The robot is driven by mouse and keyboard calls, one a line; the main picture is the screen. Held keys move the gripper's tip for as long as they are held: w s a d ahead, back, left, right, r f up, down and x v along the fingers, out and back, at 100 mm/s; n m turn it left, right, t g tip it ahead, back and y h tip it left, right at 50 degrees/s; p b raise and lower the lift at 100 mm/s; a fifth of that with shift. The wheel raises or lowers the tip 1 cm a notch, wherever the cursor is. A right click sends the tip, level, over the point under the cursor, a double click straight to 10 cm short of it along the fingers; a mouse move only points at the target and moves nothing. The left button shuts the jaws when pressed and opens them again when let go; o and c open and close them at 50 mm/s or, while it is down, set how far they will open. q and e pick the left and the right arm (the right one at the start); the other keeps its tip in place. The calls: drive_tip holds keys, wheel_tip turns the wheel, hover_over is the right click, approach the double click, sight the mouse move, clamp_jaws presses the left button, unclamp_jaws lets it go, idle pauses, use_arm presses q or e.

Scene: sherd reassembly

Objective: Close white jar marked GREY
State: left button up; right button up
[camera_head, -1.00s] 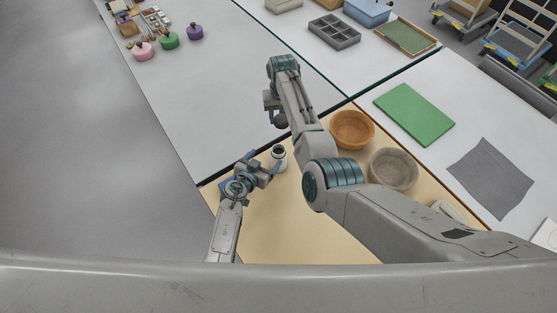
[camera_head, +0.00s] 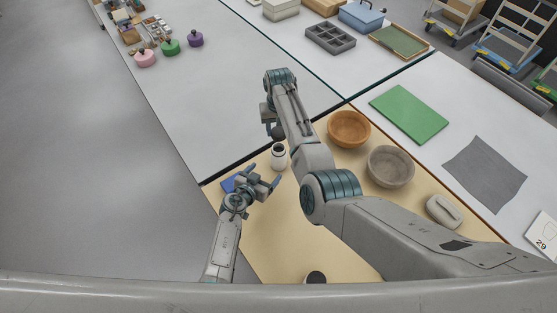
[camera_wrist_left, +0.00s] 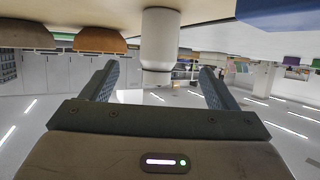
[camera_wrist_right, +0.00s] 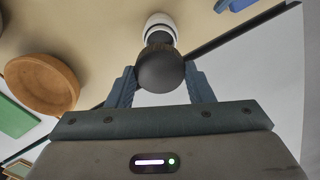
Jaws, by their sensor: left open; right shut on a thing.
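A white jar (camera_head: 278,157) with a dark mouth stands upright near the far corner of the tan mat; no marking is legible. My right gripper (camera_head: 278,126) is shut on a dark, round-topped lid (camera_wrist_right: 160,70), which appears just beyond the jar in the head view. In the right wrist view the jar (camera_wrist_right: 160,24) shows past the lid, apart or touching I cannot tell. My left gripper (camera_head: 264,175) is open and empty, to the lower left of the jar. In the left wrist view the jar (camera_wrist_left: 160,45) lies beyond and between the open fingers.
An orange bowl (camera_head: 348,129) and a grey bowl (camera_head: 390,167) stand right of my right arm. A blue item (camera_head: 231,184) lies beside my left gripper. A dark-topped object (camera_head: 315,277) is at the near edge. Pink (camera_head: 145,60), green and purple lidded pots are far off.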

use_arm(q)
drive_tip(key=shift+x, duration=0.75)
use_arm(e)
drive_tip(key=shift+s+r, duration=0.2)
use_arm(q)
drive_tip(key=x, duration=0.6)
drive_tip(key=shift+w+d, duration=0.2)
drive_tip(key=shift+w, duration=0.1)
use_arm(e)
drive_tip(key=shift+w+f, duration=0.1)
drive_tip(key=shift+w, duration=0.05)
use_arm(q)
drive_tip(key=shift+x, duration=1.75)
drive_tip(key=c, duration=1.5)
use_arm(e)
hover_over(278, 154)
drive_tip(key=w, duration=0.3)
drive_tip(key=shift+s+d+f, duration=0.1)
drive_tip(key=shift+s+f, duration=0.05)
drive_tip(key=shift+f, duration=1.1)
drive_tip(key=shift+s+f, duration=0.1)
drive_tip(key=shift+f, duration=1.1)
drive_tip(key=shift+f, duration=0.1)
